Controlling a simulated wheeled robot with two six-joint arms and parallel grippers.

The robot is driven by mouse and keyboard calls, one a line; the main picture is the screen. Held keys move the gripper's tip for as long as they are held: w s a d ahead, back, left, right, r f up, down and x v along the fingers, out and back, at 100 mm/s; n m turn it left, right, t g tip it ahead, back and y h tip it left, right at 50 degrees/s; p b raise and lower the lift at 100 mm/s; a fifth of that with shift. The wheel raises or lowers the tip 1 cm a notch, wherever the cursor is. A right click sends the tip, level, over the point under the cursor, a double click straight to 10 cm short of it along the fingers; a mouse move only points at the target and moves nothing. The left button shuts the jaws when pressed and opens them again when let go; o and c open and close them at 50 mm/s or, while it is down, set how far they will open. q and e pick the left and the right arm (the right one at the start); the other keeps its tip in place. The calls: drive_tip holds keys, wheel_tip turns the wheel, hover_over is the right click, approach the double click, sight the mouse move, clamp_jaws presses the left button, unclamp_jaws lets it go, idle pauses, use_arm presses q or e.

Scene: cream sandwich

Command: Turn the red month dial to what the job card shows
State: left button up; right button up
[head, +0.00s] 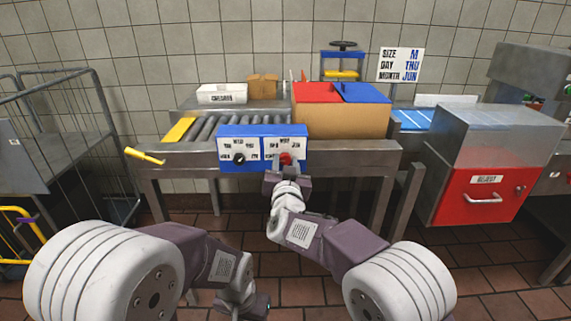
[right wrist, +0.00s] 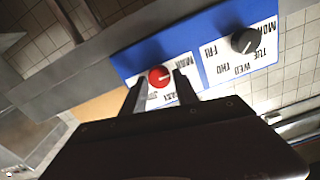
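The red month dial (head: 285,158) sits on the right white plate of a blue panel (head: 262,131) on the conveyor's front. It also shows in the right wrist view (right wrist: 160,76), with a pale pointer mark; the month it points at is too unclear to read. My right gripper (head: 286,166) is at the dial. Its two fingers (right wrist: 160,88) are apart, one on each side of the dial, with gaps showing. The job card (head: 401,65) reads SIZE M, DAY THU, MONTH JUN. My left gripper (head: 250,302) hangs low, away from the panel; its fingers are unclear.
A black day dial (head: 239,158) is left of the red one and shows in the right wrist view (right wrist: 244,41). A box with red and blue flaps (head: 340,117) stands above the panel. A yellow handle (head: 145,156) juts out left. A red reject bin (head: 483,196) stands right.

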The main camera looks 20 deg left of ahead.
clamp_jaws()
